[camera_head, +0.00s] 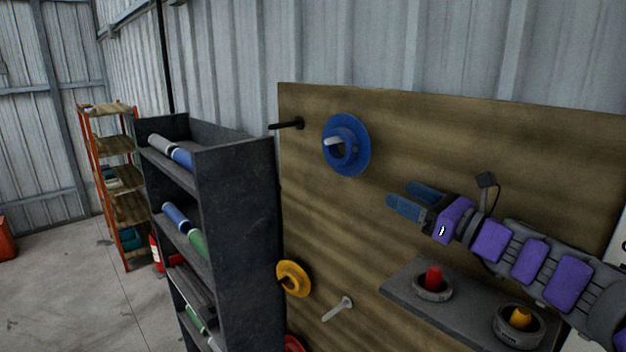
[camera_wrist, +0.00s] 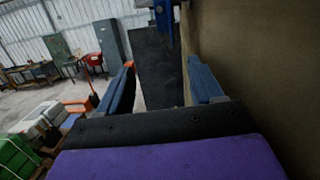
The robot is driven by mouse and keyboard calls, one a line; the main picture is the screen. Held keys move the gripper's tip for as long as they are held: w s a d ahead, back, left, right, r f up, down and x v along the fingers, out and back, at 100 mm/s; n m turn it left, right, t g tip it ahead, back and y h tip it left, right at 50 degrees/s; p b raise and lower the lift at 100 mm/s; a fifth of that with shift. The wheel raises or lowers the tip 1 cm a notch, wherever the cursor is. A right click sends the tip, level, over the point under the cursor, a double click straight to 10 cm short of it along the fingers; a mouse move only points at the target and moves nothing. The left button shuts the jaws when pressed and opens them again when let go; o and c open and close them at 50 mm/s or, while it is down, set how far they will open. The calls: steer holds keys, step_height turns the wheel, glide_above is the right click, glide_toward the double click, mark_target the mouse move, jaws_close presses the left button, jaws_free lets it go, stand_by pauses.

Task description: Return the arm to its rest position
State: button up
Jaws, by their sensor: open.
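My arm with purple pads reaches in from the right in the head view. My gripper (camera_head: 414,201) is open and empty, with blue fingers pointing left in front of the wooden board (camera_head: 420,130). Its two blue fingers stand apart in the wrist view (camera_wrist: 163,90), with nothing between them but the background. A blue flanged disc (camera_head: 359,130) hangs on a peg on the board, up and left of the gripper. The gripper is apart from the disc in the head view.
A dark shelf rack (camera_head: 238,215) with colored rolls stands left of the board. A yellow disc (camera_head: 294,279) and an empty peg (camera_head: 337,309) are low on the board. A grey ledge (camera_head: 455,318) below my arm holds cups with red and yellow pieces. Open floor (camera_head: 60,280) lies left.

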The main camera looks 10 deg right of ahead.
steer(key=s+a+f+n+g+b, duration=0.3)
steer(key=s+a+f+n+g, duration=0.25)
steer(key=a, duration=0.45)
steer(key=s+a+f+n+g+b, duration=0.35)
steer(key=a+f+n, duration=0.25)
steer(key=a+f, duration=0.25)
steer(key=s+a+f+n+g+h+b, duration=0.2)
steer(key=s+a+f+n+g+b, duration=0.35)
steer(key=s+f, duration=0.65)
steer(key=s+d+f+n+g+h+b, duration=0.1)
steer(key=s+d+f+n+h+b, duration=0.2)
steer(key=s+d+f+n+h, duration=0.2)
steer(key=s+d+f+n+g+h+b, duration=0.1)
steer(key=s+d+f+n+h, duration=0.4)
steer(key=s+f, duration=0.7)
step_height(320, 180, down, 3)
steer(key=shift+d+f+n+g+b, duration=0.2)
steer(key=shift+d+n+g+b, duration=0.25)
steer(key=shift+d+b, duration=0.55)
